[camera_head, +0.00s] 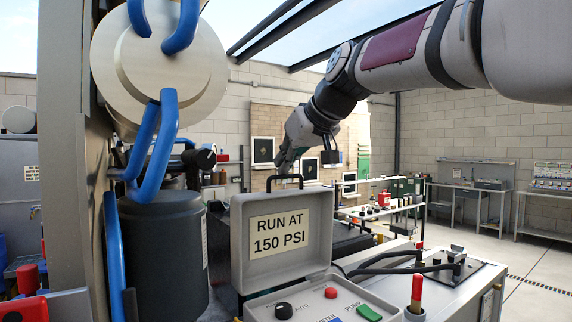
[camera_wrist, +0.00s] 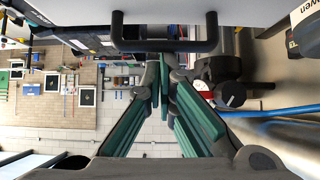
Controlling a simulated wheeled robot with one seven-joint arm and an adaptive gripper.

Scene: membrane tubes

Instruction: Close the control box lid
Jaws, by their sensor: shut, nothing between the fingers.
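The control box lid (camera_head: 282,230) is a grey panel labelled "RUN AT 150 PSI". It stands open and upright at the back of the control box (camera_head: 322,299). A black handle (camera_head: 285,178) sits on the lid's top edge. My gripper (camera_head: 281,165) is shut and empty, close to the handle at the lid's top. In the wrist view, the green-padded fingers of my gripper (camera_wrist: 163,62) meet right beside the handle bar (camera_wrist: 165,45). I cannot tell whether they touch it.
The box panel has a black knob (camera_head: 284,309), a red button (camera_head: 331,293) and a green switch (camera_head: 369,312). A dark tank (camera_head: 163,250) with blue pipes stands close on the left. Black hoses (camera_head: 390,266) run at the right. Shelves and workbenches stand farther back.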

